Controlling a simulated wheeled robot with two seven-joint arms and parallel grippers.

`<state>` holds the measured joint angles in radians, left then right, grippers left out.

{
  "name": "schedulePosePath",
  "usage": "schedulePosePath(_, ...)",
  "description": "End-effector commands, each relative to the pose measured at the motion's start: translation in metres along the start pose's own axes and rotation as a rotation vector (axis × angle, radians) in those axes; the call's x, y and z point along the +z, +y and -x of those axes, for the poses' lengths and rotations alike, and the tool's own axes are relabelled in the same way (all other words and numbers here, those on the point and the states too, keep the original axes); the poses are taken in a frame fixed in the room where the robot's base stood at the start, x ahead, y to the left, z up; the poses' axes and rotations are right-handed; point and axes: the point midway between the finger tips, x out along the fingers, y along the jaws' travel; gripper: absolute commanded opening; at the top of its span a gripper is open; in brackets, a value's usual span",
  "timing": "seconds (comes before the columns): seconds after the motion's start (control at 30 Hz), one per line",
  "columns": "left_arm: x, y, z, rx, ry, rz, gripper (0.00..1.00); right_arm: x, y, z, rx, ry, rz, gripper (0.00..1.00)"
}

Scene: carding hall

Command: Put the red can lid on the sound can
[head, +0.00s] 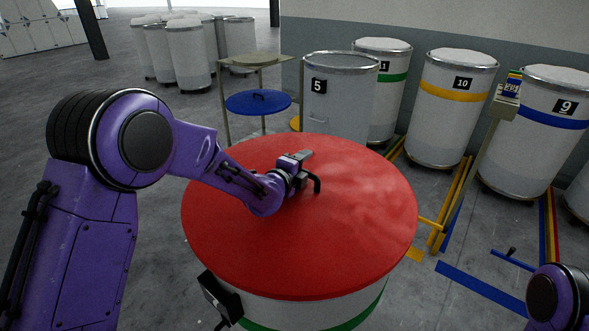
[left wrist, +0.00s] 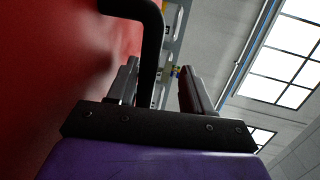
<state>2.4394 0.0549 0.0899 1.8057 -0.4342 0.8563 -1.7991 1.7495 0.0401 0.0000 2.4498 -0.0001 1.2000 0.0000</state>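The red can lid (head: 350,235) is a large round disc in the middle of the head view. It covers the top of a pale can (head: 300,310) with a green band; I cannot tell if it is fully seated. Its black handle (head: 317,184) stands up from the lid and also shows in the left wrist view (left wrist: 149,60). My left gripper (head: 302,158) is low over the lid at the handle. Its fingers (left wrist: 160,85) are apart, with the handle close to one finger. My right gripper is out of view. No marking shows which can is sound.
Can 5 (head: 338,110) stands behind the lid, beside a stand with a blue disc (head: 258,102). Cans 10 (head: 450,115) and 9 (head: 535,140) stand along the wall. More cans (head: 188,60) stand at back left. Floor on the left is clear.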

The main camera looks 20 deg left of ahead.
Motion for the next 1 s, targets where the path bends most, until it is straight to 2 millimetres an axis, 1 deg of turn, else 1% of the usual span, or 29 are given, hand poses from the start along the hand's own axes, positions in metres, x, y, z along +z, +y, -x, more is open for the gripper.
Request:
schedulePosePath(0.03, 0.002, -0.019, 0.003, -0.006, -0.002, 0.005, 0.47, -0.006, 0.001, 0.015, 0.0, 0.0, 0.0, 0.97)
schedulePosePath(0.07, 0.0, -0.007, 0.008, -0.005, 0.0, 0.001, 0.47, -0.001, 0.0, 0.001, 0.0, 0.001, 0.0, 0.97)
schedulePosePath(0.1, 0.0, -0.004, 0.017, -0.008, -0.001, -0.002, 0.47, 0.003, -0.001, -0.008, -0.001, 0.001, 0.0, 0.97)
schedulePosePath(0.17, 0.0, -0.003, 0.034, -0.008, -0.002, -0.002, 0.47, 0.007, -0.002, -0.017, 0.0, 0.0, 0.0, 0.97)
schedulePosePath(0.2, 0.0, -0.002, 0.045, -0.007, -0.002, -0.002, 0.47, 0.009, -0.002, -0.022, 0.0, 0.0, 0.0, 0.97)
schedulePosePath(0.3, 0.001, -0.004, 0.071, -0.009, -0.002, -0.002, 0.47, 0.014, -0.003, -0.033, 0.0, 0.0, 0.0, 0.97)
schedulePosePath(0.4, 0.001, -0.004, 0.094, -0.008, -0.002, -0.002, 0.47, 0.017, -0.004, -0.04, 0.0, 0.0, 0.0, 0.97)
schedulePosePath(0.5, 0.001, -0.006, 0.11, -0.006, -0.002, 0.0, 0.47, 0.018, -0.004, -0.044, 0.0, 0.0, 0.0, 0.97)
schedulePosePath(0.6, 0.001, -0.006, 0.118, -0.005, -0.001, 0.001, 0.47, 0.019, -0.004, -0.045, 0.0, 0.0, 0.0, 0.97)
schedulePosePath(0.67, 0.001, -0.007, 0.121, -0.004, -0.001, 0.001, 0.47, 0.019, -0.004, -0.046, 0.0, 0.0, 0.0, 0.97)
schedulePosePath(1.0, 0.001, -0.007, 0.121, -0.003, -0.001, 0.001, 0.47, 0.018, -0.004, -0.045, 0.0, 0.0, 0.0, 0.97)
